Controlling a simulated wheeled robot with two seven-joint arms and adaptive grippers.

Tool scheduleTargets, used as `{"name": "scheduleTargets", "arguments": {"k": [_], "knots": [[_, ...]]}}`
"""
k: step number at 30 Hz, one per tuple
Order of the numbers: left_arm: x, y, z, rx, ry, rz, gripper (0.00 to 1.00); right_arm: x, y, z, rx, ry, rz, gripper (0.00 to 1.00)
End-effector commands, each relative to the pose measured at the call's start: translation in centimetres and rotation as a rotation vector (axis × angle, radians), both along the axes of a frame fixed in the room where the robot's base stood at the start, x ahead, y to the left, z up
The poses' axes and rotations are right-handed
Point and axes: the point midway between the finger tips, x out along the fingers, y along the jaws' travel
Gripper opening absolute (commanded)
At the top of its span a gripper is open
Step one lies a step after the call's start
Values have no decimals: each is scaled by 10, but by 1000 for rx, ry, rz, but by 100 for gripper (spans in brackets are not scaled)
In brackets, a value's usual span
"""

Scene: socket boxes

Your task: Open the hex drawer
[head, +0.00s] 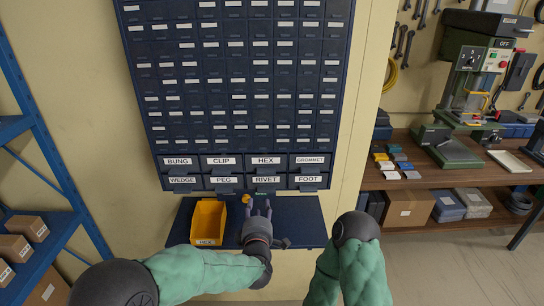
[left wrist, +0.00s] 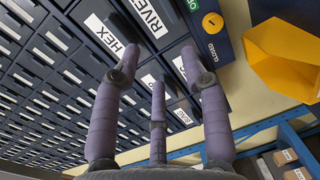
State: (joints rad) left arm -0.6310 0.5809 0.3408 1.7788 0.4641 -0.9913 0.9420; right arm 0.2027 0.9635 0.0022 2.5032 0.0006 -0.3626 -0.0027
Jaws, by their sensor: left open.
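The hex drawer (head: 266,165) is in the upper of two rows of larger drawers low on the dark blue cabinet. Its front looks flush with its neighbours. Its HEX label (left wrist: 110,38) shows in the left wrist view, partly beside a finger. My left gripper (head: 259,206) is open and empty, below the rivet drawer (head: 266,180) and over the blue ledge. In the left wrist view its spread fingers (left wrist: 162,42) point at the cabinet front, apart from the hex label as far as I can tell. My right gripper is out of view; only my right arm shows.
A yellow bin (head: 208,221) stands on the blue ledge (head: 300,225), left of my left gripper. A small yellow round part (head: 246,198) sits between them. Blue shelving (head: 40,120) stands at left, a wooden workbench (head: 440,180) at right.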

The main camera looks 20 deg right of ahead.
Motion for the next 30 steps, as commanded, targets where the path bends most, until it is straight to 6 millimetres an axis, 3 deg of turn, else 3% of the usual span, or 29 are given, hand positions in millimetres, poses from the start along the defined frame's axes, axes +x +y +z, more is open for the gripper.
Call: {"name": "scheduleTargets", "arguments": {"k": [1,3,6,11,24,30], "knots": [[-3,-9,23,-40,-23,1,44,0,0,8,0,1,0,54],[-5,-16,41,-84,-42,6,44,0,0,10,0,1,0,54],[-5,-20,51,-113,-55,10,44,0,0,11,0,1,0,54],[7,-24,51,-117,-56,11,44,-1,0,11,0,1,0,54],[72,-42,50,-114,-56,11,44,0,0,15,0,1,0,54],[90,-48,50,-114,-55,9,44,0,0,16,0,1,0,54]]}}
